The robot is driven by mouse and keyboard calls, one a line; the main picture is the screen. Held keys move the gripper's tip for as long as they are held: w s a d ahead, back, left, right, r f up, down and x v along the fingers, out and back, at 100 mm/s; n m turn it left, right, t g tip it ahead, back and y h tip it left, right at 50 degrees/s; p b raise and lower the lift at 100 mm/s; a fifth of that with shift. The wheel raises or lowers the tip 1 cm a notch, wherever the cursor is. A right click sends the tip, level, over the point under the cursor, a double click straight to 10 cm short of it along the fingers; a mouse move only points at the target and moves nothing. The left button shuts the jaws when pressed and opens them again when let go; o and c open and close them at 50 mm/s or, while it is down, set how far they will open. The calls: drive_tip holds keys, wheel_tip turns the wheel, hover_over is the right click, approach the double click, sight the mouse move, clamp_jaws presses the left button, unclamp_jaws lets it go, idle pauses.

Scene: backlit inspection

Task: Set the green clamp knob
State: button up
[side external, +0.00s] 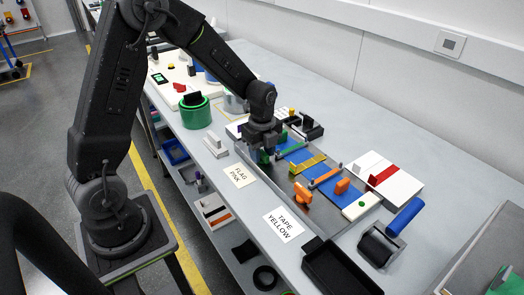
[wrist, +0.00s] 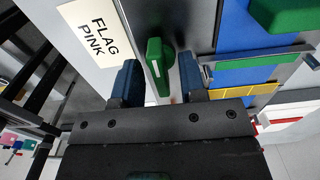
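The green clamp knob (wrist: 156,68), with a white line on its face, sits between my fingers in the wrist view, with a visible gap on each side. My gripper (wrist: 158,78) is open around it, its blue fingertips apart. In the side view my gripper (side external: 264,143) hangs over the far left end of the grey fixture, and it largely hides the knob. A green clamp bar (wrist: 255,62) crosses the blue strip (wrist: 235,30) to the right of my fingers. A second green part (wrist: 285,14) shows at the top right.
Two orange knobs (side external: 302,194) and an orange bar (side external: 326,177) stand nearer on the fixture. A FLAG PINK card (side external: 239,175) and a TAPE YELLOW card (side external: 283,225) lie beside it. A black tray (side external: 340,272), a blue-handled roller (side external: 404,217) and a red-striped white board (side external: 400,187) are nearby.

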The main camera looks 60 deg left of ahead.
clamp_jaws()
idle(0.3)
drive_tip(key=shift+n, duration=0.4)
drive_tip(key=n, duration=1.3)
drive_tip(key=shift+n, duration=2)
